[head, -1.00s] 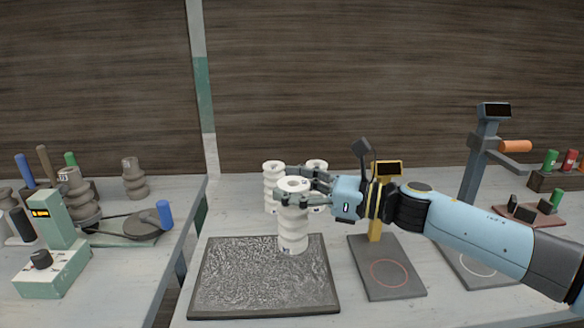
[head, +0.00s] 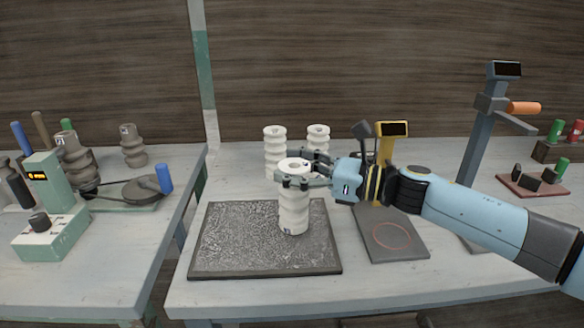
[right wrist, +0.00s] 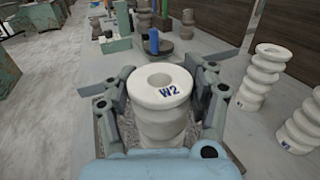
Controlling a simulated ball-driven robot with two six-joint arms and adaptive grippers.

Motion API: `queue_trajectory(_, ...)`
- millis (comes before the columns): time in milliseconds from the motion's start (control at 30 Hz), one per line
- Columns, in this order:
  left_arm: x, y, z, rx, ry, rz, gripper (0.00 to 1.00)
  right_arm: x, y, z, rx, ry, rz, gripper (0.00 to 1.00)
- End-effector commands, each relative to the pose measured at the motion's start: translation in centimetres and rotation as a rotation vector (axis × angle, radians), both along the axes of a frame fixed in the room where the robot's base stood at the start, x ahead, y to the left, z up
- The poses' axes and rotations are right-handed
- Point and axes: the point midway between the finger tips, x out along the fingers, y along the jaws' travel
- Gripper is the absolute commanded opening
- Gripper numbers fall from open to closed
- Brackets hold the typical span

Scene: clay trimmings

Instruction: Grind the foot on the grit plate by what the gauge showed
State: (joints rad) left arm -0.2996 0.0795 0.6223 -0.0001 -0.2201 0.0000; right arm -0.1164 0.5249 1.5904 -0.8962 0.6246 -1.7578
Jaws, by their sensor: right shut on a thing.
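My right gripper (head: 308,175) is shut on a white ribbed hollow cylinder (head: 293,212) marked W2, which also shows in the right wrist view (right wrist: 160,110). The cylinder is upright, its foot over the right part of the dark grit plate (head: 222,240); I cannot tell whether it presses on the plate. A gauge with a yellow post and a dark display (head: 393,129) stands behind my right arm, its grey base (head: 400,245) marked with a red circle. The display shows no readable figure. My left gripper is not in view.
Two more white ribbed cylinders (head: 275,150) (head: 318,138) stand behind the held one. A grey post stand with an orange handle (head: 523,108) is at the right. On the left table (head: 120,235) are a green device (head: 45,200) and brown ribbed pieces (head: 133,147). A gap separates the tables.

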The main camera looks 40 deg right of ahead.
Motion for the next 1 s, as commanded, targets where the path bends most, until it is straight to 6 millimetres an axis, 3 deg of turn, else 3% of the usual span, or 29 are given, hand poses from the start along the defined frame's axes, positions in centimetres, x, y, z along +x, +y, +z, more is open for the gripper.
queue_trajectory(1000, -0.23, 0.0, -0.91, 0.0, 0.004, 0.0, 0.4, 0.03, 0.03, -0.68, 0.0, -0.002, 0.001, 0.0)
